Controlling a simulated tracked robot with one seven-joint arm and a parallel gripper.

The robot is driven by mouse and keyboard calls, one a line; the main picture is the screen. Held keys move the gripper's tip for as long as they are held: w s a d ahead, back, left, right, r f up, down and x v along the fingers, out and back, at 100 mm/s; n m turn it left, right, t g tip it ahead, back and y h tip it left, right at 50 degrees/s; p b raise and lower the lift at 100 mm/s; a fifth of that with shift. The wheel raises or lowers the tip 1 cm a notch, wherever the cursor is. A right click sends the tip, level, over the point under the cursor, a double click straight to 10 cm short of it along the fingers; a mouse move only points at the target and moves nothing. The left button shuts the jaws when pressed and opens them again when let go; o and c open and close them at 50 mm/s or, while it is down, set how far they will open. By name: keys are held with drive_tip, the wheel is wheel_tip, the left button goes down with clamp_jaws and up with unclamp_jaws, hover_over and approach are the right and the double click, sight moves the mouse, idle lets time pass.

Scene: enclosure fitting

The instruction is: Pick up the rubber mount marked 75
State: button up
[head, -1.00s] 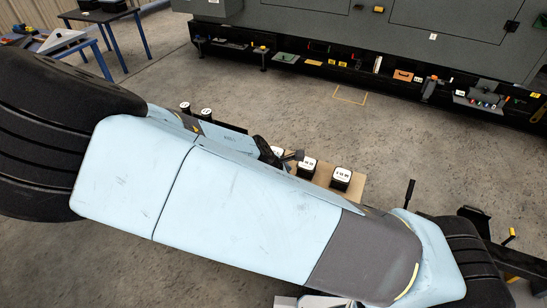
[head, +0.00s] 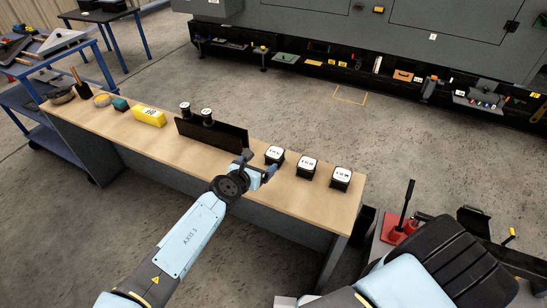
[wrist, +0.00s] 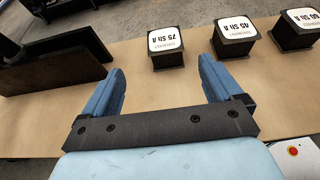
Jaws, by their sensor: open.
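The rubber mount marked 75 (wrist: 166,47) is a black block with a white top label that reads 75 Sh A upside down in the wrist view. It stands upright on the wooden bench top, and in the head view it is the leftmost of three such blocks (head: 274,155). My gripper (wrist: 160,70) is open, with its blue fingers spread and nothing between them. The mount lies just beyond the fingertips, roughly in line with the gap. In the head view my gripper (head: 257,172) is close to this mount, on its near left side.
Two similar mounts, marked 45 (wrist: 235,36) and apparently 60 (wrist: 297,27), stand to the right. A dark upright panel (head: 212,136) with two round-topped posts stands left. A yellow box (head: 149,116) and small items lie farther left on the bench (head: 318,208).

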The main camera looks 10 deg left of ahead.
sight(274, 154)
drive_tip(key=x, duration=0.7)
drive_tip(key=shift+w+d, duration=0.1)
drive_tip(key=shift+d+x, duration=0.15)
drive_tip(key=shift+x, duration=0.75)
drive_tip(key=shift+d+x, duration=0.15)
drive_tip(key=shift+x, duration=0.75)
drive_tip(key=shift+w+d+f, duration=0.2)
drive_tip(key=shift+w+f, duration=0.2)
drive_tip(key=shift+w, duration=0.2)
drive_tip(key=shift+c, duration=0.3)
drive_tip(key=c, duration=1.2)
drive_tip(key=shift+c, duration=0.3)
drive_tip(key=shift+r, duration=0.15)
